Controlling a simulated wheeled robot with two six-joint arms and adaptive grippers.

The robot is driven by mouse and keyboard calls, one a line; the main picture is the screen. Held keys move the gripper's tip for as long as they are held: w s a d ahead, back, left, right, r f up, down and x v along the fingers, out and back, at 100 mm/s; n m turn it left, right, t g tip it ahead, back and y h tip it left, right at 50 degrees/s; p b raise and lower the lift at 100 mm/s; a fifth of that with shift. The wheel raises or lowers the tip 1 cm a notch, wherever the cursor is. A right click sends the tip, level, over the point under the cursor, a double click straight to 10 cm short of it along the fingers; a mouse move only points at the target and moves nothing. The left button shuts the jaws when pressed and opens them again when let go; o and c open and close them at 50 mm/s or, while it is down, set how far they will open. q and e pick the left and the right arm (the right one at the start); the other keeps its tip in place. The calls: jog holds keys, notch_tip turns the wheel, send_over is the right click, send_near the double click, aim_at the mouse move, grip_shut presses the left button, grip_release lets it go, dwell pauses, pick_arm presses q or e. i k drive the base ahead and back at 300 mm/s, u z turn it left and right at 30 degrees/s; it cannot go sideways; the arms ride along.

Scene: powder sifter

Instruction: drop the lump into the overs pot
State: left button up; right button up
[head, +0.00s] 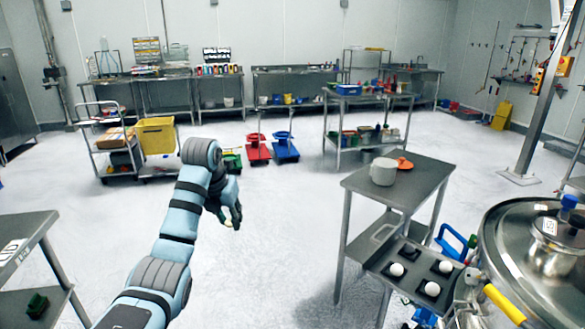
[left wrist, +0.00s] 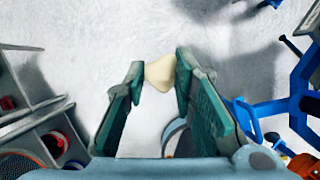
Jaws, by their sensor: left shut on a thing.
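The lump (left wrist: 160,73) is a small cream-coloured piece between the fingertips of my left gripper (left wrist: 159,80) in the left wrist view. The gripper is shut on it. In the head view my left gripper (head: 232,218) hangs over open floor, left of the grey table; only a small pale bit shows at its tips. A pale grey pot (head: 382,173) stands upright on that table with an orange lid-like disc (head: 404,163) beside it; it may be the overs pot. Its inside is not visible. My gripper is well apart from it. My right gripper is not in view.
The grey table (head: 425,178) has a lower shelf with white balls (head: 432,289) in dark square holders. A large steel vessel (head: 540,255) stands at the right. A table edge (head: 25,240) is at the left. Floor between is clear.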

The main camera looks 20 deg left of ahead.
aim_at(379, 179)
jog(key=u, duration=1.2)
jog(key=k, duration=0.45)
jog(key=z, duration=0.9)
jog(key=i, duration=0.45)
jog(key=k, duration=1)
jog(key=u, duration=1.25)
jog(key=i, duration=4.3)
jog(key=z, duration=0.55)
